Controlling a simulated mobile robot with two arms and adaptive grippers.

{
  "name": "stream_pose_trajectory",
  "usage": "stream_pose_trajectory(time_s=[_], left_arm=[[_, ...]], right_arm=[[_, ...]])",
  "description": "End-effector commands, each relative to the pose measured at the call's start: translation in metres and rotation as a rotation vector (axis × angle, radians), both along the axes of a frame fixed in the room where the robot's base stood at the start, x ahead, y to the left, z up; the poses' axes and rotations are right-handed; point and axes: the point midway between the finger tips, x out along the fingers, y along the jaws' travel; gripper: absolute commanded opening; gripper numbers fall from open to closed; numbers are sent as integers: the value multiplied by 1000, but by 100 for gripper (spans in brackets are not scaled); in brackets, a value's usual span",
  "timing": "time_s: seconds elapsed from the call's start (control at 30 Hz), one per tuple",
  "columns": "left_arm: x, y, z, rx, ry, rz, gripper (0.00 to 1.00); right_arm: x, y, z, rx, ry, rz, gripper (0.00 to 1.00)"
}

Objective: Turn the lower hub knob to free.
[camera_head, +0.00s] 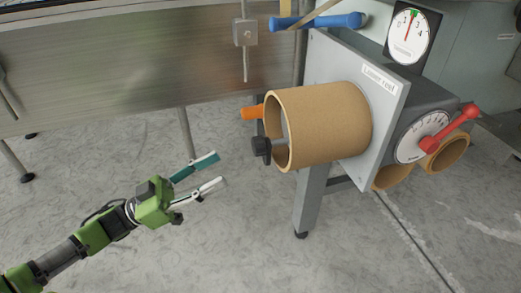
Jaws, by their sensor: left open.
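The lower reel (325,122) is a brown cardboard-like cylinder on a grey plate marked with a label that seems to read "Lower reel" (379,80). A black hub knob (262,147) sticks out at the open left end of the cylinder. My left gripper (222,169) is open and empty, to the left of the knob and a little below it in the picture, apart from it. Its fingers point right toward the knob. The knob's exact setting cannot be read. My right gripper is not in view.
An orange part (252,112) juts out beside the cylinder's left end. A blue handle (317,21) lies above. A red lever (452,128) sits by a round dial (421,137) at right. A gauge (411,34) is above. A support leg (307,205) stands below; the floor in front is clear.

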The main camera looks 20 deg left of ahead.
Motion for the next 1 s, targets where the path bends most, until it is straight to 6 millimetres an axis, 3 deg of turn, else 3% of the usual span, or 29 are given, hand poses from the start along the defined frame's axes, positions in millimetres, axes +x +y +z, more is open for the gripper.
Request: stream_pose_trajectory(time_s=[0.5,0.7,1.0], left_arm=[[49,-72,37,-1,-4,2,45],[58,-86,43,0,-2,2,45],[61,-89,44,0,0,3,45]], right_arm=[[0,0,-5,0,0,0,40],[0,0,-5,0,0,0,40],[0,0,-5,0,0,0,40]])
